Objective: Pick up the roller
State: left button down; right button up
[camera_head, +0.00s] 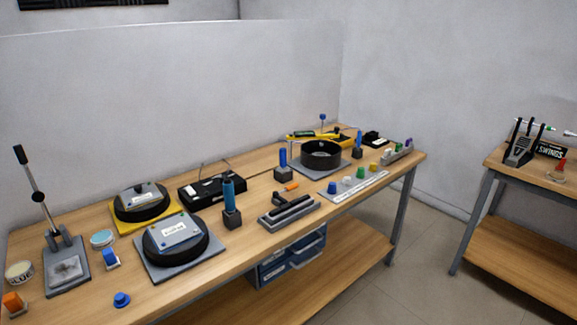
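A dark, long low block or tray (289,211) lies near the front edge of the wooden workbench, right of the middle. A small tool with an orange handle (291,187) and a dark end lies just behind it. This looks most like the roller, but it is too small to tell for certain. Nothing is touching it from my side. Neither of my grippers shows in the head view.
Round black fixtures (175,241) and a blue-handled tool in a block (229,203) stand to the left. A round black pan (321,154) stands behind right. A lever press (57,238) is at the far left. A second table (525,184) stands apart at right.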

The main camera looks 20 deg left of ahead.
aim_at(283, 168)
jog(key=i+l, duration=0.1)
jog(key=i, duration=0.25)
jog(key=i+l+u, duration=0.15)
jog(key=i, duration=0.25)
jog(key=i+l, duration=0.1)
jog(key=i, duration=0.25)
